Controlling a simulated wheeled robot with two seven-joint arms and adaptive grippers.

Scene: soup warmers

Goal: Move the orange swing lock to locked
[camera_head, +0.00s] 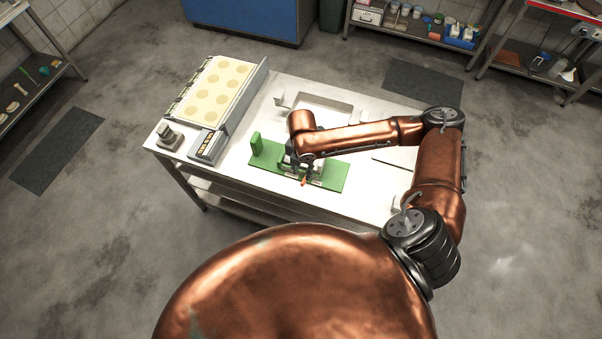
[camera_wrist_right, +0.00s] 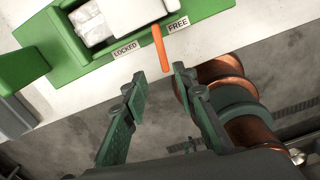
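The orange swing lock (camera_wrist_right: 160,47) is a slim bar on a green fixture (camera_wrist_right: 215,8). In the right wrist view it sticks out between the LOCKED label (camera_wrist_right: 126,49) and the FREE label (camera_wrist_right: 177,24), close beside FREE. My right gripper (camera_wrist_right: 157,80) is open and empty. Its fingertips lie on either side of the bar's free end in the picture; I cannot tell whether they touch it. In the head view the right gripper (camera_head: 298,171) is over the fixture (camera_head: 330,176), and a small orange part of the lock (camera_head: 304,182) shows below it. My left gripper is not in view.
The fixture lies on a white table (camera_head: 235,177) near its front edge. A green upright block (camera_head: 256,143) stands at its left end. A grey device (camera_head: 207,146) and a tray with round pale discs (camera_head: 216,88) are further left.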

